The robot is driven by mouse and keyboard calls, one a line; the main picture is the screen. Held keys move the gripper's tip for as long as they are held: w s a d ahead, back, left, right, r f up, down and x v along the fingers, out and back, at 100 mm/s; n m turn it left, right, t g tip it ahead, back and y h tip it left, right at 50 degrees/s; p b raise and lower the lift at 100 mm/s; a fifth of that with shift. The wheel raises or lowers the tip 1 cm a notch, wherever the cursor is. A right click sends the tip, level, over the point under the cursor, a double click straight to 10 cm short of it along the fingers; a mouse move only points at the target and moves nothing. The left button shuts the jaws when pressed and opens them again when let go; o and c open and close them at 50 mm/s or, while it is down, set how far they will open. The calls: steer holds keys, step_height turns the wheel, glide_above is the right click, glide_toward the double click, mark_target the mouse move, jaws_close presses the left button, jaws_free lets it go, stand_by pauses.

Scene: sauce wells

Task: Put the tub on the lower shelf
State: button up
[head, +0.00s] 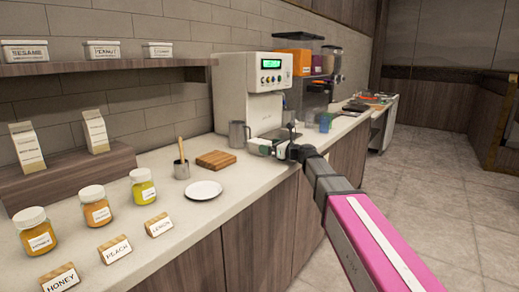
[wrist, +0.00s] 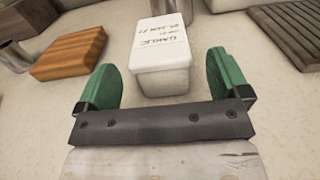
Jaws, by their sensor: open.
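A white tub (wrist: 162,50) with a handwritten lid that appears to read "GARLIC" stands on the counter in the wrist view. My gripper (wrist: 160,72) is open, with its green fingers left and right of the tub's near end and visible gaps on both sides. In the head view my gripper (head: 282,150) is at the counter in front of the coffee machine; the tub is hard to make out there. A wooden wall shelf (head: 110,66) at the upper left holds tubs labelled sesame, peanut and a third I cannot read. No second wall shelf is in view.
A wooden board (head: 215,159), a metal pitcher (head: 238,134) and a white plate (head: 203,190) are left of my gripper. The coffee machine (head: 235,90) stands behind it. Jars (head: 97,207) and a wooden riser (head: 65,180) with cartons occupy the counter's left.

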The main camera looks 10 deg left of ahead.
mark_target(263, 141)
steer(key=x, duration=0.4)
steer(key=c, duration=1.3)
steer(key=shift+r, duration=0.15)
steer(key=shift+r, duration=0.5)
steer(key=r, duration=0.1)
steer(key=s+r, duration=0.1)
steer(key=r, duration=0.1)
steer(key=shift+s+a+r, duration=0.1)
steer(key=shift+s+r, duration=0.1)
steer(key=shift+r, duration=0.1)
steer(key=s+r, duration=0.2)
steer(key=s, duration=0.1)
steer(key=s+a+r, duration=0.1)
steer(key=s+r, duration=0.1)
steer(key=s, duration=0.1)
steer(key=s+r, duration=0.2)
steer(key=s, duration=0.2)
steer(key=shift+s+a+r, duration=0.1)
steer(key=shift+a, duration=0.3)
